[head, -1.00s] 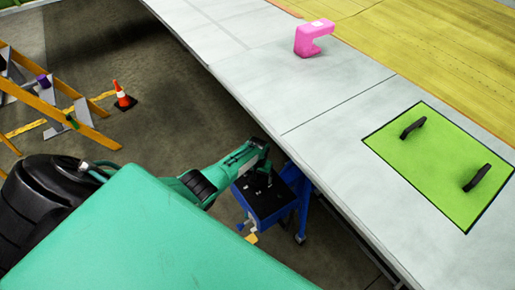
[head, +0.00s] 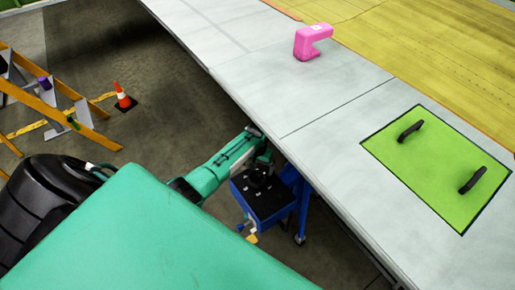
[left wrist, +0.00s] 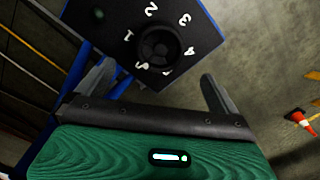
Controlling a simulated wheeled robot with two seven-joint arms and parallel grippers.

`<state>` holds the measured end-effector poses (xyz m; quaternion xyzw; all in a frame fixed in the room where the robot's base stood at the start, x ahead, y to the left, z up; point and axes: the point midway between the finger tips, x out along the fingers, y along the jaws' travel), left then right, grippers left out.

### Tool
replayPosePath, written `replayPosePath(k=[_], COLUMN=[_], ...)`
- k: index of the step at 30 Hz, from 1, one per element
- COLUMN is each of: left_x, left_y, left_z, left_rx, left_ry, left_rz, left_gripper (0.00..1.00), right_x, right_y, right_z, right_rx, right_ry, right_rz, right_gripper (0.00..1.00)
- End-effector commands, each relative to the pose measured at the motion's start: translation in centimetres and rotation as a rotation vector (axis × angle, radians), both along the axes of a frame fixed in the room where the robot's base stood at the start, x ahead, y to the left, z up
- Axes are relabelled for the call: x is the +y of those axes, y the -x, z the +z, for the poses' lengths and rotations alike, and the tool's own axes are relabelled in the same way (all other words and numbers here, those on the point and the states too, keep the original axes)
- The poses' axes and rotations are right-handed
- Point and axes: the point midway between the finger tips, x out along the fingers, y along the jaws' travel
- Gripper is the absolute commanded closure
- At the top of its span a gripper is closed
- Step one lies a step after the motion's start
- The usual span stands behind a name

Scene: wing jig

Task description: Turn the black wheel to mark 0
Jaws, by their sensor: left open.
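The black wheel (left wrist: 160,47) is a round dark knob on the dark top panel of a blue stand (left wrist: 112,20). White marks ring it in the left wrist view; 1, 2, 3 and 4 are readable, the ones nearest my gripper are not clear. I cannot tell which mark the wheel points to. In the head view the wheel (head: 258,176) is small beside my left gripper (head: 262,152). My left gripper (left wrist: 157,72) is open and empty, its fingers spread wide on the near side of the wheel, apart from it. My right gripper is not in view.
A large pale wing surface (head: 335,115) overhangs close beside the stand. An orange cone (head: 123,97) and a yellow ladder (head: 45,95) stand on the floor at left.

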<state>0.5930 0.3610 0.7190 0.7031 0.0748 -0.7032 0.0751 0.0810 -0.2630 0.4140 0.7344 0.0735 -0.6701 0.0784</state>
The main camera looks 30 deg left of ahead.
Motion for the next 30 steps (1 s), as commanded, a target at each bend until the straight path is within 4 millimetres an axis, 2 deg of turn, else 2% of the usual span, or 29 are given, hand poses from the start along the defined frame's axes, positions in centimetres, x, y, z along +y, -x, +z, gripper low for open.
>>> replayPosePath(k=[3, 10, 15, 30], left_x=[0.0, 0.0, 0.0, -0.1], left_y=[0.0, 0.0, 0.0, 0.0], left_z=[2.0, 4.4, 4.9, 4.9], left_rx=[-0.002, -0.001, 0.000, 0.000], left_ry=[0.000, 0.000, 0.000, 0.000], left_rz=[0.000, 0.000, 0.000, 0.000], left_gripper=[0.01, 0.01, 0.01, 0.01], right_x=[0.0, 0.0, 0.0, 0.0], right_y=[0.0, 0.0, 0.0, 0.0], right_z=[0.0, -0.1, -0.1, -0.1], right_rx=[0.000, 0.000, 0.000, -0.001], right_ry=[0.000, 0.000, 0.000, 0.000], right_rz=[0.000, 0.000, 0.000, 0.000], right_gripper=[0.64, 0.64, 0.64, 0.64])
